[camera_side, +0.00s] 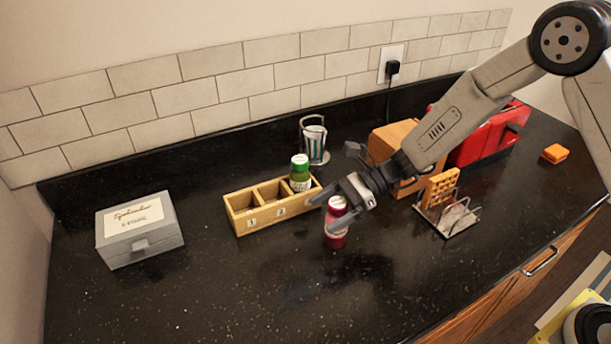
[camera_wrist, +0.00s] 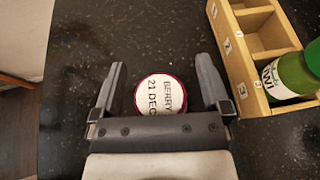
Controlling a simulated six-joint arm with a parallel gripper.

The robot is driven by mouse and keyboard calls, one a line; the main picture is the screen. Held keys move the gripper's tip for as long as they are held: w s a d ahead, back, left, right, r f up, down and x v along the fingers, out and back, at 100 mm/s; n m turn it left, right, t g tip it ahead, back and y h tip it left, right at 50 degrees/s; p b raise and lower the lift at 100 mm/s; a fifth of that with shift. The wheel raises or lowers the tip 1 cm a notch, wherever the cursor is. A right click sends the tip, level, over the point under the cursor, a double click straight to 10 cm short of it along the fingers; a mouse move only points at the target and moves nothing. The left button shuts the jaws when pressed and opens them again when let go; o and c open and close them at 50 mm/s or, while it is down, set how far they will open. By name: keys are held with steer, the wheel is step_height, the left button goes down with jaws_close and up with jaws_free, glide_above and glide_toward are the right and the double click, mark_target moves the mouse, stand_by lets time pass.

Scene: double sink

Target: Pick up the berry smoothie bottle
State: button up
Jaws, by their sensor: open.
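The berry smoothie bottle (camera_side: 336,236) is dark pink with a white cap and stands upright on the black counter. In the wrist view its white cap (camera_wrist: 160,94) reads "BERRY 21 DEC" and sits between my two fingers. My gripper (camera_side: 345,199) is at the bottle's upper part in the side view and partly covers it. My gripper also shows in the wrist view (camera_wrist: 162,88), open, with a finger on each side of the cap and gaps between them. The bottle's lower body is hidden under its cap in the wrist view.
A wooden three-compartment box (camera_side: 262,226) with numbered labels stands left of the bottle; a green bottle (camera_side: 299,172) is in its right compartment. A toast rack (camera_side: 457,218), wooden bread box (camera_side: 393,140) and red toaster (camera_side: 489,139) are right. A grey box (camera_side: 139,232) is far left. The front counter is clear.

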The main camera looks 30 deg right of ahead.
jaws_close()
steer(key=shift+r, duration=0.15)
steer(key=shift+r, duration=0.75)
steer(key=s+d+r, duration=0.5)
steer(key=s+r, duration=0.6)
steer(key=s, duration=0.2)
steer(key=shift+r, duration=0.2)
stand_by(0.4)
